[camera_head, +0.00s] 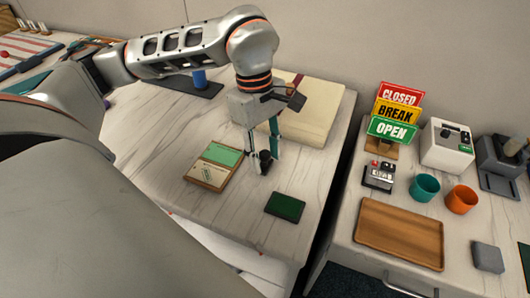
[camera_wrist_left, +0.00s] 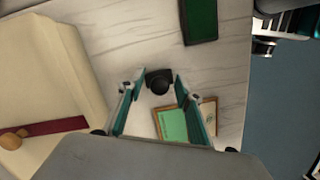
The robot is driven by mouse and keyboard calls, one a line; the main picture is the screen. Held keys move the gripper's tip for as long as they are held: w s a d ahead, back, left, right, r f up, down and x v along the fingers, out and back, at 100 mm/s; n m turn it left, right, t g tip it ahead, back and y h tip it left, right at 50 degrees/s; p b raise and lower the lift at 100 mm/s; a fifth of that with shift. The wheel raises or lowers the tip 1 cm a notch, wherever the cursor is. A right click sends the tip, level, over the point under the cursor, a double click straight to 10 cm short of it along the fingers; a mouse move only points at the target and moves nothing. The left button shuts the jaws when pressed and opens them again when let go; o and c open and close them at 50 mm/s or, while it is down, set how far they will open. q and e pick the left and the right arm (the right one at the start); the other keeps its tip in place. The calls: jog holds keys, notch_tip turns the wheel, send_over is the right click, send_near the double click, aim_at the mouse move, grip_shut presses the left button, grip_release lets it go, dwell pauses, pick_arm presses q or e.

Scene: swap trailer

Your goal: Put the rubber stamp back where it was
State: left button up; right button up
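The rubber stamp (camera_head: 264,161), small and black with a round knob, stands upright on the marble-patterned table. In the left wrist view the stamp (camera_wrist_left: 160,82) lies between the fingertips. My left gripper (camera_head: 263,153) points down over it, with its teal fingers apart on either side. In the left wrist view the gripper (camera_wrist_left: 158,80) shows narrow gaps beside the stamp; I cannot tell whether a finger touches it. A dark green pad (camera_head: 285,206) lies in front of the stamp and also shows in the left wrist view (camera_wrist_left: 200,20). My right gripper is out of view.
A wooden tray with green and cream cards (camera_head: 213,166) lies left of the stamp. A large cream book or folder (camera_head: 318,112) lies behind. A gap separates the right-hand counter, with its brown tray (camera_head: 400,232), cups and sign stand (camera_head: 392,129).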

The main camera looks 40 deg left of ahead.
pick_arm(q)
notch_tip(320, 180, up, 12)
jog(key=a+p, duration=0.1)
jog(key=p, duration=0.1)
jog(key=shift+w+a, duration=0.15)
jog(key=shift+a, duration=0.25)
